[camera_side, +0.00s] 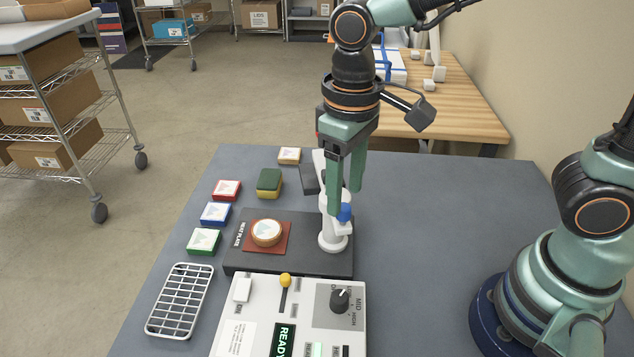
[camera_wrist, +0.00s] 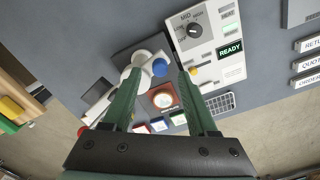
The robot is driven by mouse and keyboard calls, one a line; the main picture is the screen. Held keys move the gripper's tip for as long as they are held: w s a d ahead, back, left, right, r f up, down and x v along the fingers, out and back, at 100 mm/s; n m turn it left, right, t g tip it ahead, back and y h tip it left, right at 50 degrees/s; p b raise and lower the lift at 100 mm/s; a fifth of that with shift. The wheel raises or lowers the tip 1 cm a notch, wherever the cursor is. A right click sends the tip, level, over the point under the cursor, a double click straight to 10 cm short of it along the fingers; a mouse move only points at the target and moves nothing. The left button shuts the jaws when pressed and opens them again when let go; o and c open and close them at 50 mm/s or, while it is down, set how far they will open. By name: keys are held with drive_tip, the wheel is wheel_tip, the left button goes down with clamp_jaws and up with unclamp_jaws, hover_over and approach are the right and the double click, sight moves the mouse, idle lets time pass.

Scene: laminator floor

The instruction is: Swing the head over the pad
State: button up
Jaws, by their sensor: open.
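The white post (camera_side: 333,238) of the press stands at the right of the dark heat plate (camera_side: 295,262), with a blue knob (camera_side: 344,212) on it. A dark head (camera_side: 309,180) is behind the post, off the pad and partly hidden by my gripper. The red pad (camera_side: 284,246) lies on the plate, with a round, pale-topped disc (camera_side: 266,232) on it. My gripper (camera_side: 346,202) is open and points down at the post. In the wrist view the blue knob (camera_wrist: 160,67) shows between the fingers; I cannot tell whether they touch it.
A white control panel (camera_side: 262,310) with a dial (camera_side: 340,300), a yellow-tipped lever (camera_side: 285,281) and a READY display is in front. Red, blue and green-edged tiles (camera_side: 214,213) lie left, with a wire rack (camera_side: 180,301) nearer. A green-and-yellow sponge (camera_side: 269,182) lies behind.

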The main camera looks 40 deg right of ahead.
drive_tip(key=shift+f, duration=1.25)
clamp_jaws()
drive_tip(key=shift+r, duration=0.1)
idle(0.4)
